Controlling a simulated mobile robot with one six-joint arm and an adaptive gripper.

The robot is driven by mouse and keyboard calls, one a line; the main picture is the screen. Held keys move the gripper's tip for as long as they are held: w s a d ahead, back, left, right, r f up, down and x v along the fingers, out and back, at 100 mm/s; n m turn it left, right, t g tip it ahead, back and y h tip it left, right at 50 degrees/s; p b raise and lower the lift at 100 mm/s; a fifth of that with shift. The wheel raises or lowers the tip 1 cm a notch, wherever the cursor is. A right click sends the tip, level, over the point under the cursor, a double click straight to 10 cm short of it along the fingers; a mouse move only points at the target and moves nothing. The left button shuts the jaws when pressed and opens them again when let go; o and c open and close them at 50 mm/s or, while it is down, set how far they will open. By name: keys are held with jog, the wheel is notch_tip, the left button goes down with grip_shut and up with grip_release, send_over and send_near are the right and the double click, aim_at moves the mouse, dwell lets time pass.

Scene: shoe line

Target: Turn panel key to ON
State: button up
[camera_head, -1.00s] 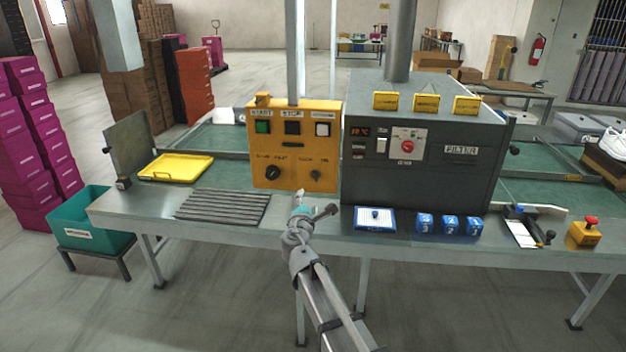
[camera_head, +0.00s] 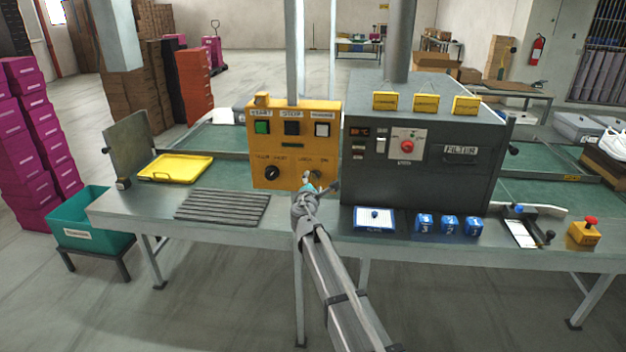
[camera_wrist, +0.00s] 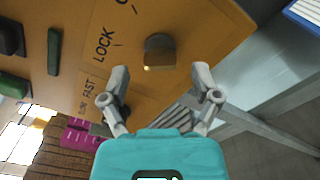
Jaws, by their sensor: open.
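The yellow control panel (camera_head: 293,158) stands on the steel table in the head view. Its key (camera_wrist: 160,51) shows in the wrist view as a short metallic stub on the panel face (camera_wrist: 205,25). The word LOCK (camera_wrist: 104,43) is printed beside it, and part of another label shows at the top edge. My gripper (camera_wrist: 161,78) is open, with one finger to each side below the key in that view and nothing between the fingertips. In the head view my gripper (camera_head: 312,188) is in front of the panel's lower right and partly hides the key area.
A black knob (camera_head: 272,172) is left of the key on the panel. The dark oven-like machine (camera_head: 420,185) stands close on the right. A slatted rack (camera_head: 222,206) and a yellow tray (camera_head: 176,168) lie left. A blue-white pad (camera_head: 375,219) lies to the right.

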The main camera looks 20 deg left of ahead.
aim_at(314, 177)
jog(key=shift+x, duration=1.3)
jog(key=shift+c, duration=0.3)
grip_shut()
